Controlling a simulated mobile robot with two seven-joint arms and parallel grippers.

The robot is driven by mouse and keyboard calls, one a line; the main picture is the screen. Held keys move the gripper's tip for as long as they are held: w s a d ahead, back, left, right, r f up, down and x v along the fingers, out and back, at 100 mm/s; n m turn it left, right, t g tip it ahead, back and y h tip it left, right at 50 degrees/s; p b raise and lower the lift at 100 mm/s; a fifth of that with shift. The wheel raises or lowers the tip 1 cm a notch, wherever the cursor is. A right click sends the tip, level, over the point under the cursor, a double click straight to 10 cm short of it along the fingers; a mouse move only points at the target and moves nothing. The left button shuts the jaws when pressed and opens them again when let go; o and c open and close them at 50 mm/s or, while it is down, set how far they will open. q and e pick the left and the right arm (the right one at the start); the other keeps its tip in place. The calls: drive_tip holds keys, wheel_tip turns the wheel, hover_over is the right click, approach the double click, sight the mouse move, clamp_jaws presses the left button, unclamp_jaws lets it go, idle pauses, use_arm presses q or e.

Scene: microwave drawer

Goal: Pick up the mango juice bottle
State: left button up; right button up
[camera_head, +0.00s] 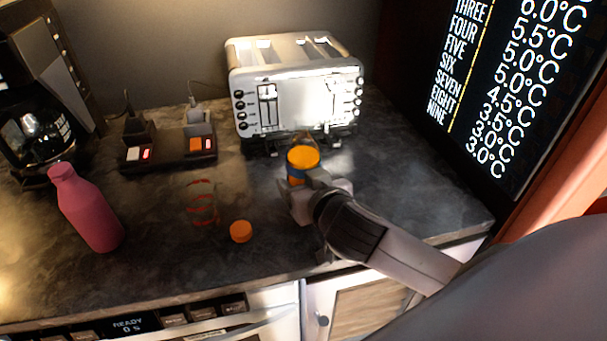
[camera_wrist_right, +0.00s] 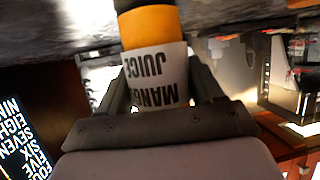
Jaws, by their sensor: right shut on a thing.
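The mango juice bottle (camera_head: 303,158) is orange and stands out in front of the toaster in the head view. Its lower part is partly hidden by my right gripper (camera_head: 306,187). In the right wrist view the bottle (camera_wrist_right: 155,62) shows a white label reading "MANGO JUICE", upside down in the picture. It sits between the two fingers of my right gripper (camera_wrist_right: 160,88), which is shut on it. I cannot tell whether its base touches the counter. My left gripper is not in view.
A pink bottle (camera_head: 88,210), a clear red-banded thing (camera_head: 202,203) and a small orange round thing (camera_head: 241,231) stand on the dark counter (camera_head: 165,262). Behind are a toaster (camera_head: 295,85), a power strip (camera_head: 168,150) and a coffee maker (camera_head: 35,130). A display panel (camera_head: 500,90) rises at right.

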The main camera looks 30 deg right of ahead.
drive_tip(key=shift+r, duration=0.15)
wheel_tip(320, 180, up, 20)
hover_over(303, 121)
idle(0.6)
drive_tip(key=shift+f, duration=0.2)
idle(1.1)
